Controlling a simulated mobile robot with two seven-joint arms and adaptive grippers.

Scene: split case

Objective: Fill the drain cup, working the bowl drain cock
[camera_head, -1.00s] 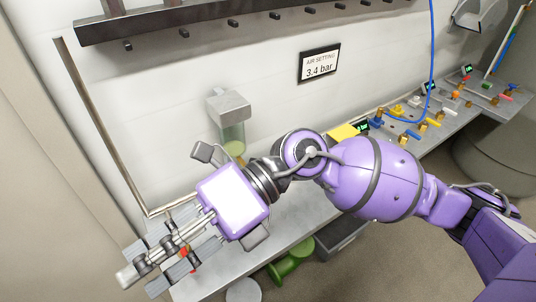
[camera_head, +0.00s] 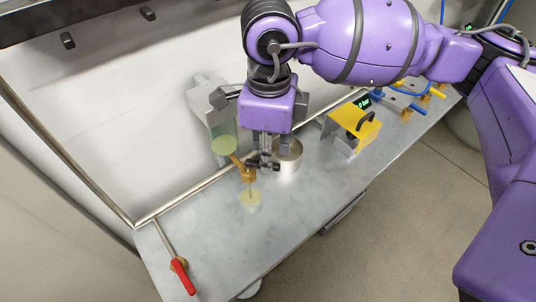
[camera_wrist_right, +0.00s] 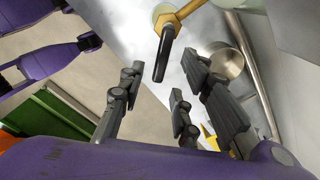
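The clear bowl (camera_head: 225,143) holds yellowish liquid and hangs below a grey housing on the wall. Its brass drain cock (camera_head: 244,171) shows below it, and in the wrist view the brass body (camera_wrist_right: 181,15) carries a black lever (camera_wrist_right: 163,52). The drain cup (camera_head: 251,202) stands on the bench below the cock and looks pale yellow; its fill level is unclear. My right gripper (camera_head: 262,163) is at the cock. In the wrist view its fingers (camera_wrist_right: 162,82) are open, with the lever between and just beyond their tips. My left gripper is not in view.
A metal pot (camera_head: 290,161) stands right behind my right gripper. A yellow device (camera_head: 352,127) with a display sits further right. A red-handled valve (camera_head: 183,276) is at the bench's near left end. A steel pipe (camera_head: 190,190) runs along the wall. The front bench top is clear.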

